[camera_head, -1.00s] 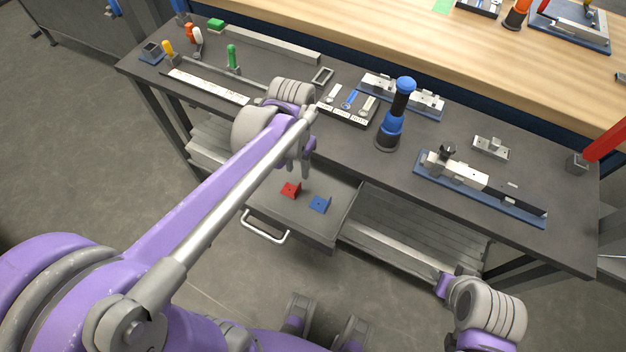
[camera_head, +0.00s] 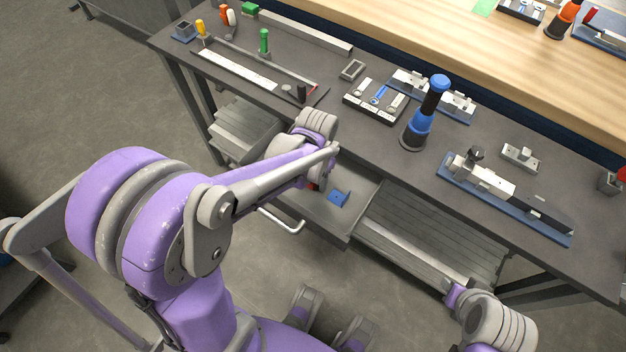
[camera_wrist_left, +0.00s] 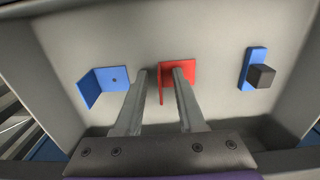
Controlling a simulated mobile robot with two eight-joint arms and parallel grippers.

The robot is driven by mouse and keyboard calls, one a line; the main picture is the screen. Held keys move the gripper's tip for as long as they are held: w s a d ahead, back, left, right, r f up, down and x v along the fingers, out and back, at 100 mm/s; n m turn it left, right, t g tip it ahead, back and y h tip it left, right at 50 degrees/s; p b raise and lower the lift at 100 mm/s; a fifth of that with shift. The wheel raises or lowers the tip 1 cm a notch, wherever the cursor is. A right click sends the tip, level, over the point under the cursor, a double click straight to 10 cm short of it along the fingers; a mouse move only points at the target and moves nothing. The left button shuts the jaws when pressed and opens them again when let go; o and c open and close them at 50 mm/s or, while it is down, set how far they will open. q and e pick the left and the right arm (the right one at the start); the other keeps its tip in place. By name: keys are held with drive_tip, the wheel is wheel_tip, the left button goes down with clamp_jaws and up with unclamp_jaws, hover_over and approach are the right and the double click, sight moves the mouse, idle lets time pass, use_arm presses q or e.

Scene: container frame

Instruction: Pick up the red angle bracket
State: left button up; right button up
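The red angle bracket (camera_wrist_left: 186,72) lies in an open drawer (camera_head: 320,221) under the dark workbench. In the head view only a bit of its red (camera_head: 312,186) shows beside my left arm. My left gripper (camera_wrist_left: 160,73) is open above the bracket in the left wrist view. The bracket's upright flange shows between the two fingers, and the right finger overlaps its plate in the picture. Whether the fingers touch it I cannot tell. In the head view my left fingertips are hidden behind the arm. My right arm shows at the lower right, without visible fingers.
A blue angle bracket (camera_wrist_left: 105,82) lies left of the red one, also seen in the head view (camera_head: 339,197). A blue part with a dark block (camera_wrist_left: 258,72) lies to the right. Drawer walls surround them. The bench top (camera_head: 345,125) above holds tools and fixtures.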

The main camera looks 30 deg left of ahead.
use_arm(q)
clamp_jaws()
idle(1.4)
